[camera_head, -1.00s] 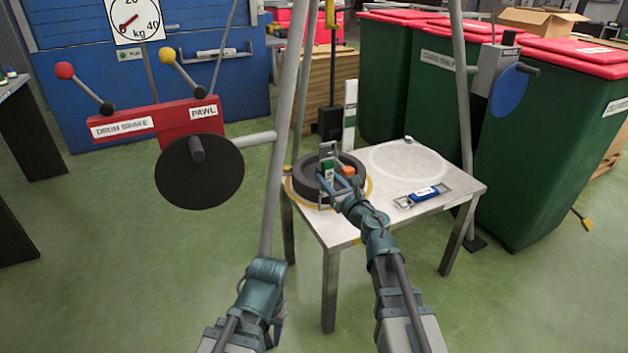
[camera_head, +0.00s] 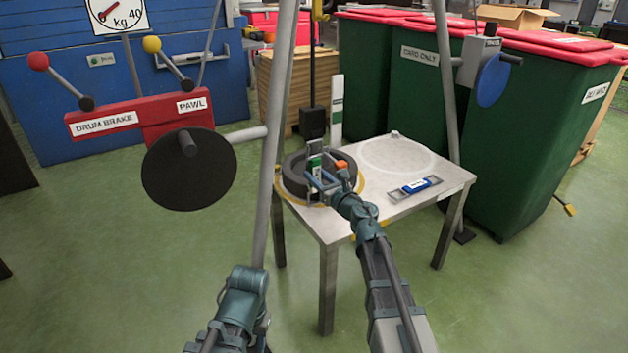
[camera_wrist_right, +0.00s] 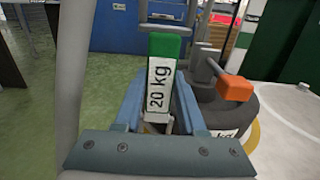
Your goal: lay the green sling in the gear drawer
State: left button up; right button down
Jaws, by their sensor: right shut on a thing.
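My right gripper (camera_head: 318,182) is shut on the green sling (camera_wrist_right: 165,47), whose green end with a white "20 kg" label stands between the fingers in the right wrist view. In the head view the sling (camera_head: 315,162) shows small in front of a dark round weight (camera_head: 292,172) on the table. I cannot tell whether it touches the weight. A blue cabinet (camera_head: 50,125) with a label and a long handle stands at the back left; I cannot tell which part is the gear drawer. My left arm shows at the bottom, but its gripper does not.
A red lever panel (camera_head: 150,117) and black disc (camera_head: 190,180) are at left. Green bins (camera_head: 535,140) stand at right. Green floor is clear at left.

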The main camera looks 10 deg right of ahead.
jog(key=shift+f, duration=0.1)
jog(key=shift+c, duration=2.4)
grip_release()
jog(key=shift+r, duration=0.2)
jog(key=v, duration=1.2)
